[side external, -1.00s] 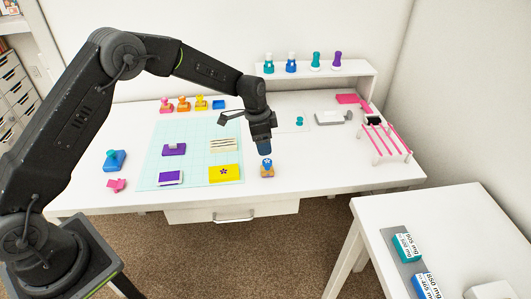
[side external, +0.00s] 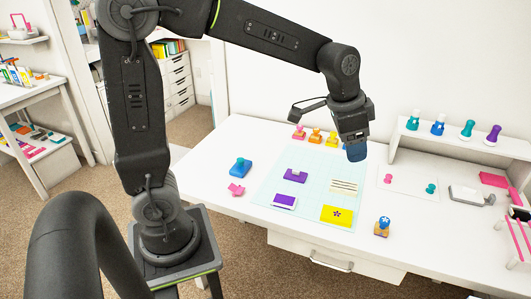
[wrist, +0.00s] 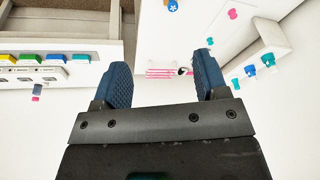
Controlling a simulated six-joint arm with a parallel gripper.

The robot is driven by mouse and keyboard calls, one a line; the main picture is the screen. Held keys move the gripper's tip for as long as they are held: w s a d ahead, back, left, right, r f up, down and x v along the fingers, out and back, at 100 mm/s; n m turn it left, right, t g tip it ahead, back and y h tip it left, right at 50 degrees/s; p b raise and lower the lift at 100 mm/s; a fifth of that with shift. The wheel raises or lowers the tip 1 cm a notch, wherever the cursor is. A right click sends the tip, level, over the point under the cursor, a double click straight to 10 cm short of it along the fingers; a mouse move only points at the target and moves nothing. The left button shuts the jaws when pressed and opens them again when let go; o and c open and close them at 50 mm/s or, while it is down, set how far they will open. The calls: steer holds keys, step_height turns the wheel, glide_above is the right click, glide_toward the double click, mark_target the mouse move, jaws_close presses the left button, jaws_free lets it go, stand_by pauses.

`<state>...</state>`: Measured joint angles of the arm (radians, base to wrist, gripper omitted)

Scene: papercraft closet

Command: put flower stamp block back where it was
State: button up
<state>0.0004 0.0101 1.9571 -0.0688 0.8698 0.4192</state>
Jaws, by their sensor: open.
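The stamp block with a blue knob and wooden base (side external: 382,230) stands on the white desk, right of the yellow flower card (side external: 337,214). It looks like the flower stamp block. A blue and wooden piece of it shows at the top edge of the wrist view (wrist: 172,5). My gripper (side external: 356,152) is above the desk in the side view, apart from the block. In the wrist view its two blue fingers (wrist: 160,82) are spread, with nothing between them.
A light-blue mat (side external: 268,190) holds purple stamps and cards. A blue stamp (side external: 240,167) and a pink piece (side external: 236,189) lie left of it. Several stamps stand along the mat's back. A shelf (side external: 455,140) with several knobbed stamps and a pink rack (side external: 518,238) are at right.

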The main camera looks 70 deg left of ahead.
steer(key=s+r+n+t, duration=0.1)
steer(key=s+n, duration=0.3)
steer(key=s, duration=1.4)
steer(key=shift+s+a+t+y, duration=0.3)
steer(key=shift+s+a+t, duration=0.05)
steer(key=shift+a+t, duration=0.15)
